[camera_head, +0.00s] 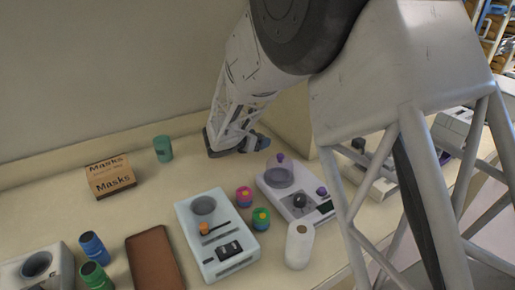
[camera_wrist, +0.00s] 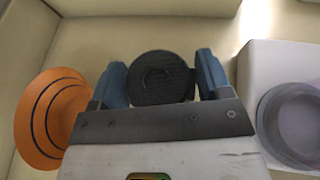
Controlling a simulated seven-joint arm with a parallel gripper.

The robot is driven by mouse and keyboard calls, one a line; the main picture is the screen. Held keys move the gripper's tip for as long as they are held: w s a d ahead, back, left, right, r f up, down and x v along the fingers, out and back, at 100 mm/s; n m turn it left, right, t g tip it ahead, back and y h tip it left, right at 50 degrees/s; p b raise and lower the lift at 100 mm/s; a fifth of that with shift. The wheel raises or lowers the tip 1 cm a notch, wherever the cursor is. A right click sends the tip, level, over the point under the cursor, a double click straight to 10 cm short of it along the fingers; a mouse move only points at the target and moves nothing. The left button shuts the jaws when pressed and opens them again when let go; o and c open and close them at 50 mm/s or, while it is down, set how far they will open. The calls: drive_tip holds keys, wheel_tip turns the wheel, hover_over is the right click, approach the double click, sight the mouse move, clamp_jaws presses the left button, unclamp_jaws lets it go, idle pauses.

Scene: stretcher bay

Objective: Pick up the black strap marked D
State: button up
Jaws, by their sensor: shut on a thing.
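My gripper (camera_wrist: 163,76) shows in the wrist view with its two blue fingers on either side of a round black strap roll (camera_wrist: 160,88). It is shut on this roll, whose ridged flat face is turned to the wrist camera. I cannot read any letter on it. In the head view my gripper (camera_head: 256,143) is low near the back of the counter, by the wall. The black strap cannot be made out clearly there.
An orange ringed object (camera_wrist: 48,118) is left of my gripper in the wrist view. A pale device with a round bowl (camera_wrist: 292,120) is close on the right. In the head view a green cup (camera_head: 163,149) and Masks box (camera_head: 110,178) stand left.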

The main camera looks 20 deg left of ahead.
drive_tip(key=shift+r, duration=1.65)
